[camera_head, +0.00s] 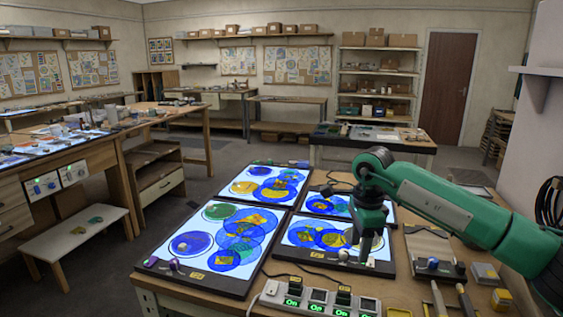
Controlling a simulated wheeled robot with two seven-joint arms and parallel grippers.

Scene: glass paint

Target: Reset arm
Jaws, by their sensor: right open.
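My right arm comes in from the right edge, and its green gripper (368,248) points down over the front right light panel (297,256). The gripper is open, and I see nothing held in it. It hides part of that panel and the edge of the back right light panel (312,213). I cannot tell whether the fingertips touch the panel. Blue and yellow round glass pieces (331,237) lie on the panel beside the gripper. My left gripper is not in view.
Two more lit panels with coloured discs, at front left (181,265) and back left (240,190), fill the table's left side. A power strip (316,299) with green lights lies at the front. Tools (439,299) and small boxes (485,272) crowd the right side.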

